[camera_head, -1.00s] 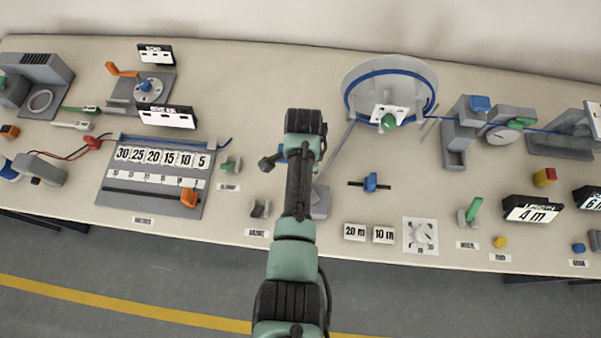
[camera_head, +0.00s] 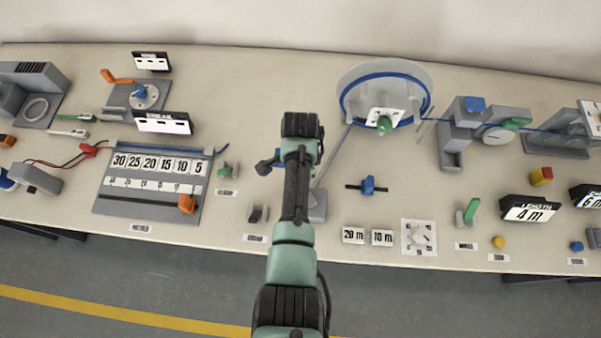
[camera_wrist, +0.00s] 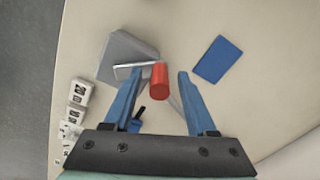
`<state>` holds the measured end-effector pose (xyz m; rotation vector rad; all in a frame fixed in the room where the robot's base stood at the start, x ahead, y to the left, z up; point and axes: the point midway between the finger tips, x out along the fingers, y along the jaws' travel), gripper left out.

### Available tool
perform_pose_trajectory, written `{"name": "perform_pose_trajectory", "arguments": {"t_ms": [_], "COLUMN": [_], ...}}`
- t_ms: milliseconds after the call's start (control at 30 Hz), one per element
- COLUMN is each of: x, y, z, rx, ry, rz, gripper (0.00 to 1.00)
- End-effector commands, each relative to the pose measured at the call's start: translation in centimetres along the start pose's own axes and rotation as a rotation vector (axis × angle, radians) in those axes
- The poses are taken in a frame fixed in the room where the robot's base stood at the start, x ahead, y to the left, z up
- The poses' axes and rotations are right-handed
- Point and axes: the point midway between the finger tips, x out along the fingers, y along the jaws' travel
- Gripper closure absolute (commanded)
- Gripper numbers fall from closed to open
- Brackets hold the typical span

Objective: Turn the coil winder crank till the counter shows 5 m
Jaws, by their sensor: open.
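The coil winder (camera_head: 343,90) is a pale disc with a blue coil around its rim, at the back right of centre. In the wrist view the red crank handle (camera_wrist: 158,76) sits on a thin metal arm (camera_wrist: 131,66) beside a grey block (camera_wrist: 122,52). The block also shows in the head view (camera_head: 317,208), but my arm hides the crank there. My gripper (camera_wrist: 160,73) is open, its blue fingers on either side of the handle in the picture. I cannot tell whether they touch it or are at its height. The length counter (camera_head: 531,209) reads 4 m.
A small blue slider (camera_head: 368,185) stands right of my arm. A grey numbered board (camera_head: 110,204) lies left.

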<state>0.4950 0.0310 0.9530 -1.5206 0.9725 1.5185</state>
Motion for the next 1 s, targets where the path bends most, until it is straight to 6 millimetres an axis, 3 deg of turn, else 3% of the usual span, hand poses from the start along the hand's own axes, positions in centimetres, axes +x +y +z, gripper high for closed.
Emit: {"name": "perform_pose_trajectory", "arguments": {"t_ms": [267, 700, 1000], "x": [-2.3, -10.9, -13.0], "y": [0.0, -0.1, 0.0], "z": [0.0, 0.0, 0.0], "rx": [0.000, 0.000, 0.000], "ry": [0.001, 0.002, 0.001], "rz": [-0.003, -0.005, -0.001], "gripper": [0.43, 0.43, 0.43]}}
